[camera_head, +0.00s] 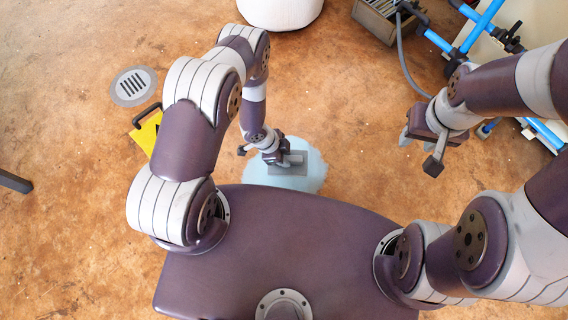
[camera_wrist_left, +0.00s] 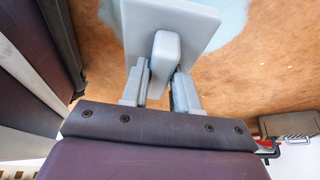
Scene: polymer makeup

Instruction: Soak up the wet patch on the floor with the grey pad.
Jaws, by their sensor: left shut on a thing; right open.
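The wet patch (camera_head: 312,170) is a pale blue area on the brown floor, just in front of my base in the head view. It also shows behind the pad in the left wrist view (camera_wrist_left: 232,22). The grey pad (camera_head: 290,170) is a flat rectangle with a raised handle, over the patch. My left gripper (camera_head: 283,158) is shut on the pad's handle, and the pad (camera_wrist_left: 192,22) extends beyond the fingers in the wrist view. I cannot tell whether the pad touches the floor. My right gripper (camera_head: 418,150) is open and empty, to the right of the patch.
A round floor drain (camera_head: 133,87) and a yellow object with a black handle (camera_head: 148,132) are at the left. A white round container (camera_head: 280,10) stands at the back. A grey crate (camera_head: 378,18) and blue pipes (camera_head: 482,25) are at the upper right.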

